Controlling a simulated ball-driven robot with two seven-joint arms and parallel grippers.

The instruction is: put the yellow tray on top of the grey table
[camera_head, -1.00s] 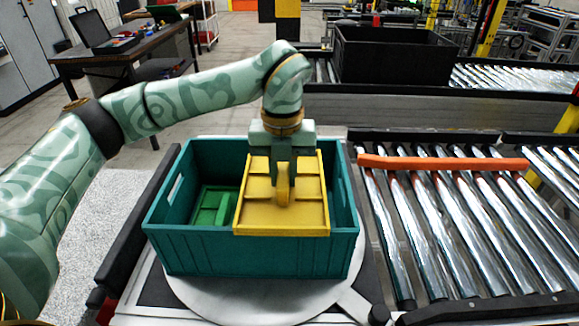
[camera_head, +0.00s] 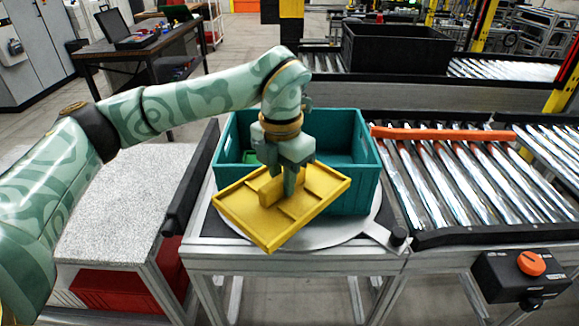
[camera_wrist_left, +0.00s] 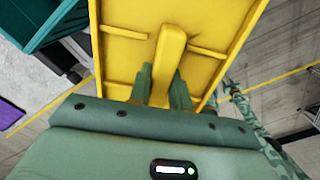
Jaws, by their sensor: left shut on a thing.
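My left gripper (camera_head: 284,180) is shut on the raised middle handle of the yellow tray (camera_head: 252,221). The tray is in the air, tilted in the picture, in front of the teal crate and overlapping its front wall in the head view. In the left wrist view the tray (camera_wrist_left: 120,50) fills the upper middle, with the fingers (camera_wrist_left: 163,85) on either side of its handle. The grey table (camera_head: 125,205), with a speckled top, stands left of the crate; its visible top is bare. My right gripper is not in view.
The teal crate (camera_head: 358,185) sits on a round metal plate on a framed stand, with a bit of a green thing (camera_head: 249,156) inside. A dark rail (camera_head: 190,180) lies between stand and grey table. A roller conveyor (camera_head: 450,185) is at the right. A red crate (camera_head: 105,288) is under the table.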

